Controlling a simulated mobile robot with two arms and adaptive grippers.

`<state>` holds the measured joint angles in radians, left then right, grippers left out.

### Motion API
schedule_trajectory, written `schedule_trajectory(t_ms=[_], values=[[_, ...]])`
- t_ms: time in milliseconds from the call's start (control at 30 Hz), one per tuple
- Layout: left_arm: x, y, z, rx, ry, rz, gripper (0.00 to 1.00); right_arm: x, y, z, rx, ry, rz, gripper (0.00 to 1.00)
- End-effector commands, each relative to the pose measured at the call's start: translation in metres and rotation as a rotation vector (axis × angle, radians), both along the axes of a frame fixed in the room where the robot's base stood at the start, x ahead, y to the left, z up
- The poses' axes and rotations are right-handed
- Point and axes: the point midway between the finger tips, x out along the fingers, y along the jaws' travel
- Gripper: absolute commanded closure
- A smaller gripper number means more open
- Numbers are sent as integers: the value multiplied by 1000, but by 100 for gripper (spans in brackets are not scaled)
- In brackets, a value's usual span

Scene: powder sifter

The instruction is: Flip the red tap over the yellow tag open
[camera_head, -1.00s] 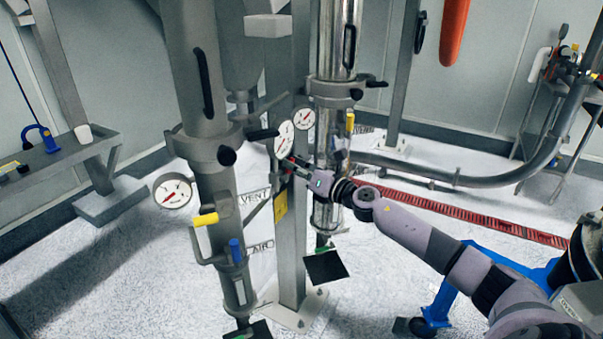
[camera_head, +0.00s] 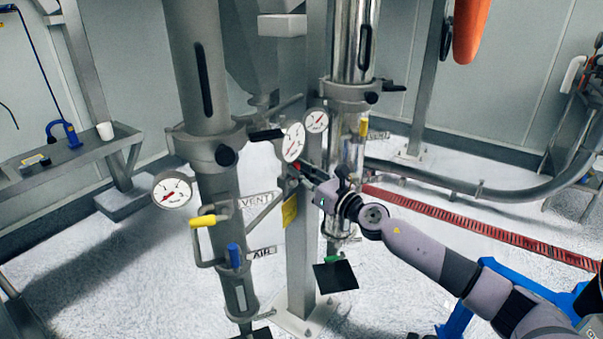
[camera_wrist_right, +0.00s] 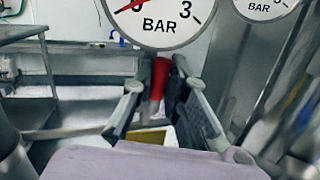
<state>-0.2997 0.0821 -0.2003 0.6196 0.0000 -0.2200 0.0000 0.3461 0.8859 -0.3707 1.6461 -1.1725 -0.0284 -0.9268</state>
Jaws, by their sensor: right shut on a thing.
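The red tap (camera_wrist_right: 158,78) shows in the right wrist view as an upright red handle between my fingers, below a pressure gauge. In the head view only a small red bit of the tap (camera_head: 296,166) shows at the fingertips. My right gripper (camera_wrist_right: 163,72) is shut on the red tap; it also shows in the head view (camera_head: 303,172), reaching in from the right. The yellow tag (camera_head: 289,212) is on the grey post below the tap, and part of the tag (camera_wrist_right: 152,135) shows below the fingers. My left gripper is not in view.
Gauges (camera_head: 292,142) sit just above the gripper. A steel tube (camera_head: 346,150) stands close to its right, and a grey pipe (camera_head: 212,190) with a yellow lever (camera_head: 203,221) and a blue lever (camera_head: 234,256) stands to the left. A side table (camera_head: 70,160) is at far left.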

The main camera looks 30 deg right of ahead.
Motion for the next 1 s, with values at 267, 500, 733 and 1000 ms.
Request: schedule_trajectory(t_ms=[267, 500, 733, 1000], values=[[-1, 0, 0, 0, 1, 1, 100, 0, 1, -2, 0, 5, 3, 81], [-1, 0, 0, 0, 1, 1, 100, 0, 0, -1, 1, 2, 1, 65], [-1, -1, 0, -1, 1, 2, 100, 0, 0, -1, 2, 1, 1, 65], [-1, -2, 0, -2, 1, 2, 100, -15, -4, -4, 3, 5, 2, 65]])
